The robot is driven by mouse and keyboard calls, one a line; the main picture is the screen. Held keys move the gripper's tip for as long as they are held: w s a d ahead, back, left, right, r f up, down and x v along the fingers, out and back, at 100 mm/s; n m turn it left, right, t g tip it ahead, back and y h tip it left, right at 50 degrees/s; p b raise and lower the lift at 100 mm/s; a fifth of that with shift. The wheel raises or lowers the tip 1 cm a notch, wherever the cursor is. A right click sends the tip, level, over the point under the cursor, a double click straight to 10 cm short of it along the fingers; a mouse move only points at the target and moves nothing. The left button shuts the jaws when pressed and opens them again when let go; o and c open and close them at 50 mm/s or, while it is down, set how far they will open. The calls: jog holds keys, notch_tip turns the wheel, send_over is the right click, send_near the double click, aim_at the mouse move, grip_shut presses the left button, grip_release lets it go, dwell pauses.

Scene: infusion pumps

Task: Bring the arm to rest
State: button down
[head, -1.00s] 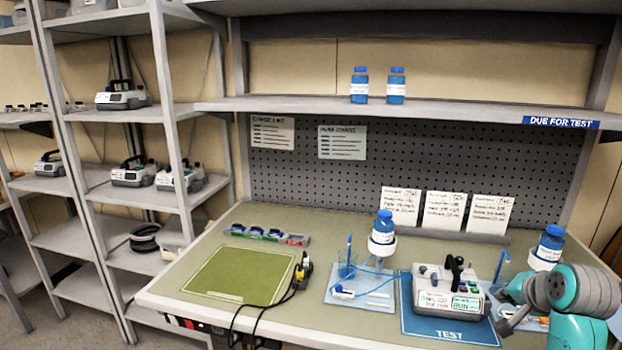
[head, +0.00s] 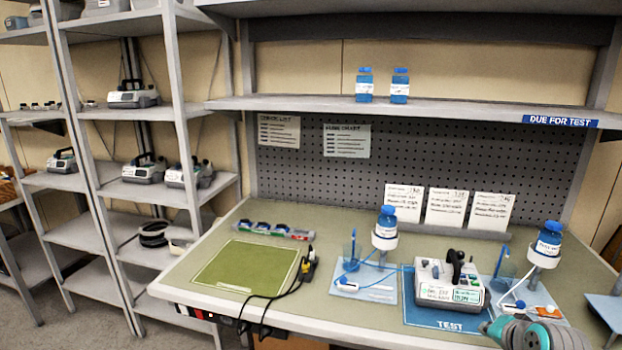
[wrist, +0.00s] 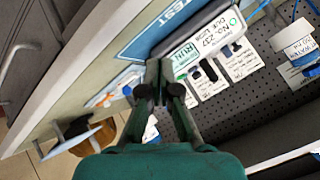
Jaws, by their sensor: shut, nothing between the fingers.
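My gripper (wrist: 158,82) shows in the wrist view with its two dark fingers together and nothing between them. In that view a pump (wrist: 207,42) with a "No. 237" and green "RUN" label lies beyond the fingertips, apparently apart from them. In the head view my arm (head: 545,335) shows only as grey and teal links at the lower right edge, in front of the bench. The fingers cannot be made out there. The pump (head: 448,283) stands upright on the blue TEST mat (head: 447,324).
Blue-capped bottles stand on holders left (head: 385,228) and right (head: 546,245) of the pump. A green mat (head: 243,267) lies empty at the bench's left, with a black cable (head: 287,293) beside it. Shelves with pumps (head: 143,170) stand further left. A grey surface (head: 607,312) shows at far right.

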jog(key=s+a+f+n+t, duration=0.1)
jog(key=s+a+f, duration=0.3)
jog(key=f, duration=0.3)
jog(key=s+a+f+n, duration=0.1)
jog(key=s+a+f, duration=0.4)
jog(key=f, duration=0.1)
jog(key=s+a+f+n+t, duration=0.1)
jog(key=s+a+f, duration=0.2)
jog(key=s, duration=0.3)
jog(key=s+a+f+n, duration=0.1)
jog(key=s+a+f, duration=0.25)
jog(key=s, duration=0.35)
jog(key=s+a+r+n+t, duration=0.1)
jog(key=s+a+r+n, duration=0.1)
jog(key=s, duration=0.6)
jog(key=s+a+r+n+t+y, duration=0.1)
jog(key=s+a+r+n, duration=0.1)
jog(key=s+r, duration=0.3)
jog(key=s+a+r+n+t, duration=0.1)
jog(key=s+a+r+n, duration=0.1)
jog(key=s, duration=1.1)
jog(key=shift+a+r+y, duration=0.4)
jog(key=shift+a+r, duration=0.2)
jog(key=shift+r, duration=0.15)
dwell(2.0)
